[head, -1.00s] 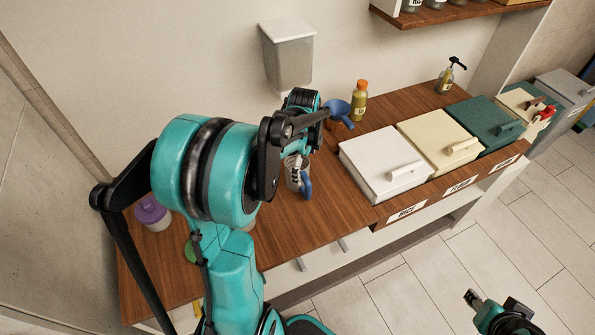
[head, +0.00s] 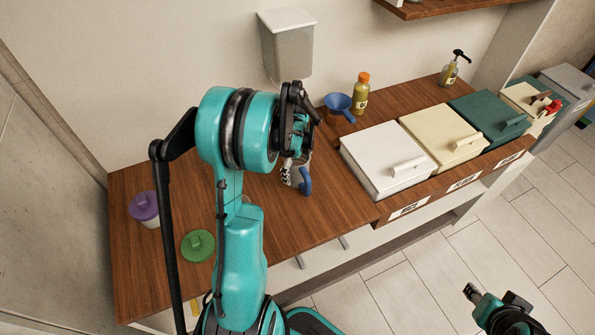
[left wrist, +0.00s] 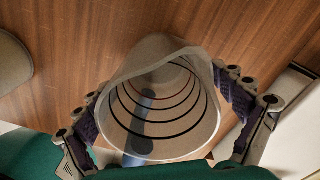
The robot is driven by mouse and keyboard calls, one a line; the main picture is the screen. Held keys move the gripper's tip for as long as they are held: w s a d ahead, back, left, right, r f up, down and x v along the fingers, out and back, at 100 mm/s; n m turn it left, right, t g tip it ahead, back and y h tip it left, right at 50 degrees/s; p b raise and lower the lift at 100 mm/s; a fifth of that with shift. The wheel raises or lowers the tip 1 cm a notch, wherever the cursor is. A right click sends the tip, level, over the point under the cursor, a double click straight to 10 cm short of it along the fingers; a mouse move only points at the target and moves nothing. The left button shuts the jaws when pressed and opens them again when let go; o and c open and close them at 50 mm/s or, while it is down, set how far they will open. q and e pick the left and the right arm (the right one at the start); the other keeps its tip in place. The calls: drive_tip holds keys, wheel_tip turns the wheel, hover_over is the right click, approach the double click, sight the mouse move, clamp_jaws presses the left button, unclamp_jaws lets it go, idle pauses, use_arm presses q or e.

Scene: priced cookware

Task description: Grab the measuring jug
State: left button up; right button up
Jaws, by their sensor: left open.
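The measuring jug (head: 291,178) is clear with dark marks and a blue handle, and stands on the wooden counter in the head view. My left gripper (head: 298,152) is right above it and hides its upper part. In the left wrist view the jug (left wrist: 160,118) is seen from its open mouth, with dark rings inside. The open left fingers (left wrist: 165,92) lie on either side of it; I cannot tell whether they touch it. My right gripper (head: 471,293) is at the lower right of the head view, away from the counter, its opening unclear.
A blue scoop (head: 338,102) and an orange-capped bottle (head: 361,92) stand behind the jug. A white lidded bin (head: 375,158) is to its right. A purple-lidded container (head: 144,206) and a green lid (head: 198,246) are left. A dispenser (head: 288,48) hangs on the wall.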

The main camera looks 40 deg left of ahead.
use_arm(q)
drive_tip(key=shift+r, duration=0.1)
drive_tip(key=c, duration=1.3)
drive_tip(key=shift+r, duration=0.1)
